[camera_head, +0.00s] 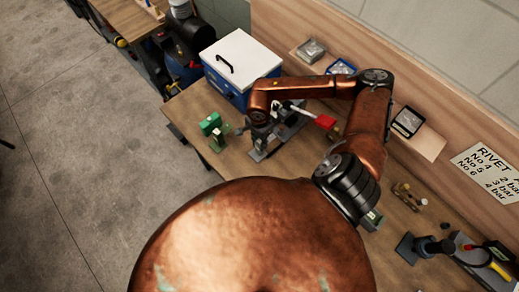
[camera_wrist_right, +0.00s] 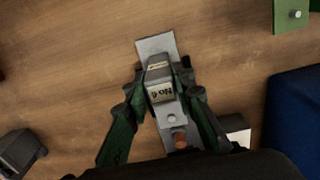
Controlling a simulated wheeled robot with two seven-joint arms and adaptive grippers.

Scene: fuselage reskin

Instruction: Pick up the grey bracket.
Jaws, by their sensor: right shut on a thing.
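The grey bracket (camera_wrist_right: 156,46) lies in the middle of the right wrist view, a light grey flat strip with a raised block labelled "No 6" (camera_wrist_right: 163,93). My right gripper (camera_wrist_right: 168,88) is shut on the raised block, with a dark green-black finger on each side. In the head view my right gripper (camera_head: 260,136) points down over the wooden bench, beside the blue box. A grey part of the bracket (camera_head: 258,154) shows below the fingers there. I cannot tell whether it touches the bench. My left gripper is not in view.
A green bracket (camera_head: 211,124) stands left of the gripper. A blue box with a white lid (camera_head: 240,57) stands behind it. A red-tipped tool (camera_head: 325,121) lies to the right. Small trays (camera_head: 310,50) line the back wall. Bare bench (camera_head: 192,102) shows at the left.

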